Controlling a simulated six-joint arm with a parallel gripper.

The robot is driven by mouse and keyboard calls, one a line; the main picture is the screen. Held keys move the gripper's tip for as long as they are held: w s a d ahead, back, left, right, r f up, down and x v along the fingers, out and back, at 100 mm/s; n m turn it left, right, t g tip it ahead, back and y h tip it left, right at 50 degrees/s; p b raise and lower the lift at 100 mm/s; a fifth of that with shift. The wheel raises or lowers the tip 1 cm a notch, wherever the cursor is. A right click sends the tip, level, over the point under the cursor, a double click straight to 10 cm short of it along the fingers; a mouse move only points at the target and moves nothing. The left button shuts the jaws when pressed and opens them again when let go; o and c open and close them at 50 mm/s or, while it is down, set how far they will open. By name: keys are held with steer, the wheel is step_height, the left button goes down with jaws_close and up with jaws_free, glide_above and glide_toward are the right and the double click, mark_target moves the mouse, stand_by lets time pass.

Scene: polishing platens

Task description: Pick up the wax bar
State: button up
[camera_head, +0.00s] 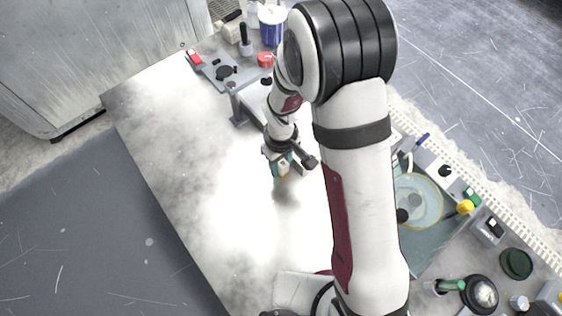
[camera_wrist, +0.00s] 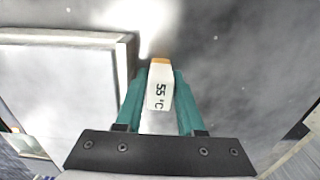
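The wax bar (camera_wrist: 159,88) is a pale block with an orange end and the print "55°C". In the wrist view it sits between the two teal fingers of my gripper (camera_wrist: 161,84), which press against its sides. In the head view my gripper (camera_head: 282,166) hangs over the middle of the bright metal table (camera_head: 180,130). A soft shadow lies on the table below, and the bar appears to be off the surface.
A grey bracket (camera_head: 238,104) stands just behind my gripper. A grey plate with a red part (camera_head: 195,57), a blue-and-white container (camera_head: 271,26) and a red-topped pot (camera_head: 265,59) are at the back. A round polishing platen (camera_head: 418,201) is at right. The table's left side is clear.

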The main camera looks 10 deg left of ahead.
jaws_close()
